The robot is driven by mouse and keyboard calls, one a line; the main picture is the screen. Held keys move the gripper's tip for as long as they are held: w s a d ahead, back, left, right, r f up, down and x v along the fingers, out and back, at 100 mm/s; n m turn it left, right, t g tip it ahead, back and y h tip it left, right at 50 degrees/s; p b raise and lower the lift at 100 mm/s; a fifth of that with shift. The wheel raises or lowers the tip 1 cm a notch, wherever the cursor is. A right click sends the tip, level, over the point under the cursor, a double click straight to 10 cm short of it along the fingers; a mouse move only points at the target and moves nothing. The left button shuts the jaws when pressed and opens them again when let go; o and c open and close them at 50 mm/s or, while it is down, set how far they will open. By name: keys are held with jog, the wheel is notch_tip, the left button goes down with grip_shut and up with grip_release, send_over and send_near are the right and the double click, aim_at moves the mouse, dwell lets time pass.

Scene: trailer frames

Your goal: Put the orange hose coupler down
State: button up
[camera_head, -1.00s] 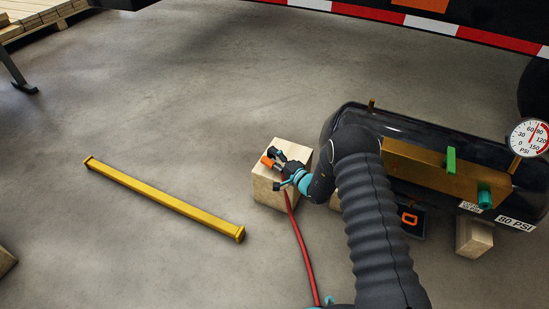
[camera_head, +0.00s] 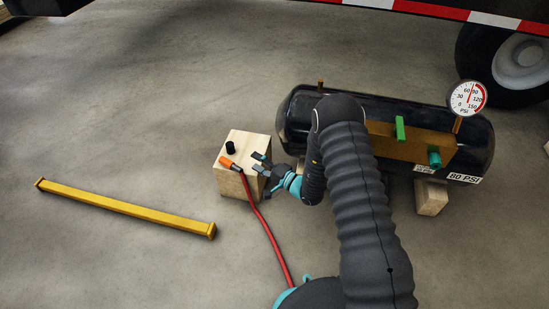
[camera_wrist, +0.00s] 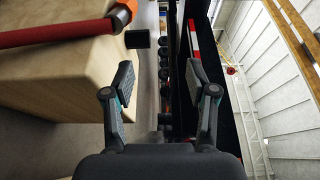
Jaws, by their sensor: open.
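The orange hose coupler (camera_head: 229,163) lies on top of a pale wooden block (camera_head: 233,185), with a red hose (camera_head: 262,226) running from it over the block's edge to the floor. In the wrist view the coupler (camera_wrist: 122,13) and hose (camera_wrist: 60,33) show at the upper left, on the block (camera_wrist: 70,75). My gripper (camera_head: 261,162) is open and empty at the block's right side, apart from the coupler. In the wrist view its two fingers (camera_wrist: 165,90) stand wide with nothing between them.
A short black cylinder (camera_head: 230,147) stands on the block behind the coupler. A yellow bar (camera_head: 125,208) lies on open floor at left.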

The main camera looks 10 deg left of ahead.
jog(key=s+d+r+n+g+h, duration=0.1)
jog(key=s+d+r+n+g, duration=0.15)
jog(key=s+r, duration=0.45)
jog(key=s+d+r+n+g+h, duration=0.15)
jog(key=r+g, duration=0.25)
jog(key=r, duration=0.7)
jog(key=s+d+r+n+g, duration=0.1)
jog(key=s+r+n+g, duration=0.3)
jog(key=r, duration=0.5)
jog(key=s+d+r+m+t+h, duration=0.1)
jog(key=s+d+r+t+h, duration=0.3)
jog(key=s+d, duration=0.5)
jog(key=s+d+r+m+t+h, duration=0.1)
jog(key=s+d+r+t+h, duration=0.3)
jog(key=s+d+h, duration=0.5)
jog(key=s+d+r, duration=0.1)
jog(key=d+r, duration=0.1)
jog(key=d, duration=0.7)
jog(key=shift+d+m, duration=0.15)
jog(key=shift+m, duration=0.15)
jog(key=shift+s+h, duration=0.1)
jog(key=shift+h, duration=0.15)
notch_tip(320, 180, up, 4)
jog(key=p, duration=0.4)
jog(key=shift+r, duration=0.15)
